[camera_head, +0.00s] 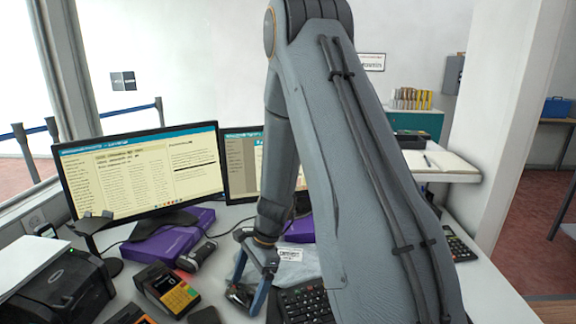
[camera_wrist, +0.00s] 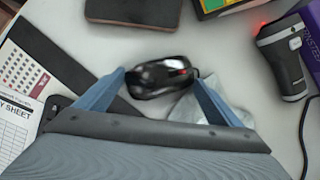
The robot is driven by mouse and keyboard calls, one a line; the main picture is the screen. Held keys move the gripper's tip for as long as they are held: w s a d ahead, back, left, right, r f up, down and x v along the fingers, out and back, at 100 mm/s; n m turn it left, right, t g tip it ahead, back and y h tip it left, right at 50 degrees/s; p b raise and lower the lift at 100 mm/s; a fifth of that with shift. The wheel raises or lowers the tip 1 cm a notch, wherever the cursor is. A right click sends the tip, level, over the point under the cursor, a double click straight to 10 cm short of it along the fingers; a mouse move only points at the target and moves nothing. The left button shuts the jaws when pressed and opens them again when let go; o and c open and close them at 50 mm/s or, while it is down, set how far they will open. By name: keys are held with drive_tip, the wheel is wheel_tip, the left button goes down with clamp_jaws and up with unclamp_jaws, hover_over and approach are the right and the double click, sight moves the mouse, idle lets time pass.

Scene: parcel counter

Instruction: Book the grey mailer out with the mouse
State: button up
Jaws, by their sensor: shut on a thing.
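In the head view the mouse (camera_head: 240,294) shows only in part between the fingers. I cannot tell if it touches the counter. The grey mailer (camera_head: 300,268), with a white label, lies just right of my gripper, partly hidden by my arm.
The left monitor (camera_head: 140,178) shows a text list; the right monitor (camera_head: 241,165) is half hidden by my arm. A card terminal (camera_head: 166,290), a scanner (camera_head: 196,256), purple boxes (camera_head: 170,240), a black printer (camera_head: 60,290) and a keyboard (camera_head: 305,303) crowd the counter.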

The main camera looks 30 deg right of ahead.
drive_tip(key=o, duration=1)
drive_tip(key=shift+r, duration=0.1)
drive_tip(key=v, duration=0.7)
drive_tip(key=shift+d+r, duration=0.2)
drive_tip(key=shift+r, duration=0.05)
drive_tip(key=s+a+r+n+h, duration=0.1)
drive_tip(key=s+r+n, duration=0.1)
drive_tip(key=s+n, duration=0.3)
drive_tip(key=s+a+r+n+h, duration=0.2)
drive_tip(key=s+n, duration=0.3)
drive_tip(key=n, duration=0.2)
drive_tip(key=s+a+r+n+h, duration=0.1)
drive_tip(key=s+a+r+n, duration=0.1)
drive_tip(key=s+n, duration=0.3)
drive_tip(key=shift+s+r+n, duration=0.4)
drive_tip(key=shift+s+r, duration=0.05)
drive_tip(key=shift+s, duration=0.05)
drive_tip(key=shift+c, duration=0.2)
